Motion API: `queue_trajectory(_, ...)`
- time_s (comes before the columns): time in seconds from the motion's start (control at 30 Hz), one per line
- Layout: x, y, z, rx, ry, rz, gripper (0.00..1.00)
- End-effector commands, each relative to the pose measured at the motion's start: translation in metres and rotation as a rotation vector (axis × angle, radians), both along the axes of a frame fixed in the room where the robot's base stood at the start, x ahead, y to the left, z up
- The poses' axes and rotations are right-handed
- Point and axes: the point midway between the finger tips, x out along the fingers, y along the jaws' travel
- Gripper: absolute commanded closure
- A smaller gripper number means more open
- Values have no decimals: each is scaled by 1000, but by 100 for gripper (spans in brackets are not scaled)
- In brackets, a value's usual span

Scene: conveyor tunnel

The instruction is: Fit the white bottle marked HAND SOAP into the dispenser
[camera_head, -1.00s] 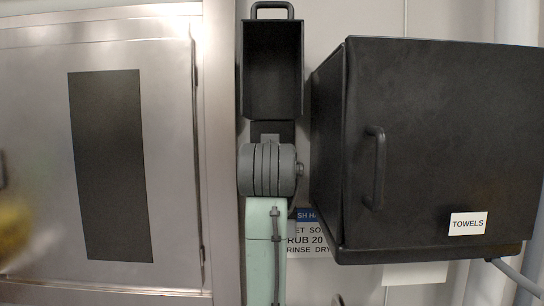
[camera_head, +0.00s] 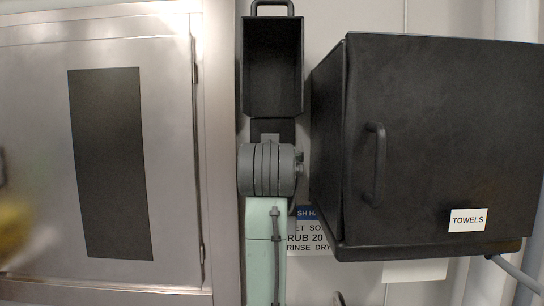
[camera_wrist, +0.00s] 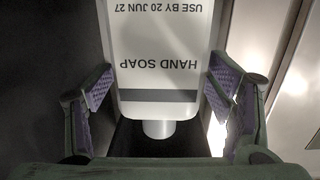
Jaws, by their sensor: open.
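The white bottle marked HAND SOAP (camera_wrist: 160,62) fills the upper middle of the wrist view, its print upside down in the picture and its short neck (camera_wrist: 158,129) toward the bottom. My gripper (camera_wrist: 163,70) is open, with one finger on each side of the bottle. Narrow gaps seem to show between pads and bottle, but contact is hard to judge. In the head view a narrow black hollow housing with a top handle, apparently the dispenser (camera_head: 272,70), stands behind my arm. My arm hides what lies below it. The bottle and my fingers are not visible there.
A black cabinet marked TOWELS (camera_head: 440,140) stands close on the right, its handle facing out. A steel panel (camera_head: 170,150) with a dark window is on the left. A washing sign (camera_head: 308,235) is partly covered by my arm. A blurred yellow thing (camera_head: 12,225) shows at the left edge.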

Motion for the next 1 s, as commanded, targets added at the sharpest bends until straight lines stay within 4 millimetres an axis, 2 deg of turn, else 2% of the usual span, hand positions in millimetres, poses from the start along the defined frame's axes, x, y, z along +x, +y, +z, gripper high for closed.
queue_trajectory(0.13, -2, 0, -1, 0, 2, 0, 25)
queue_trajectory(0.27, -15, 0, 1, 0, -1, 0, 25)
queue_trajectory(0.53, -76, 2, 7, 1, -6, 0, 25)
queue_trajectory(0.67, -100, 6, 9, 7, -4, 8, 25)
queue_trajectory(0.8, -107, 7, 19, 4, -32, 7, 25)
queue_trajectory(1.0, -116, 5, 21, 5, -35, 2, 25)
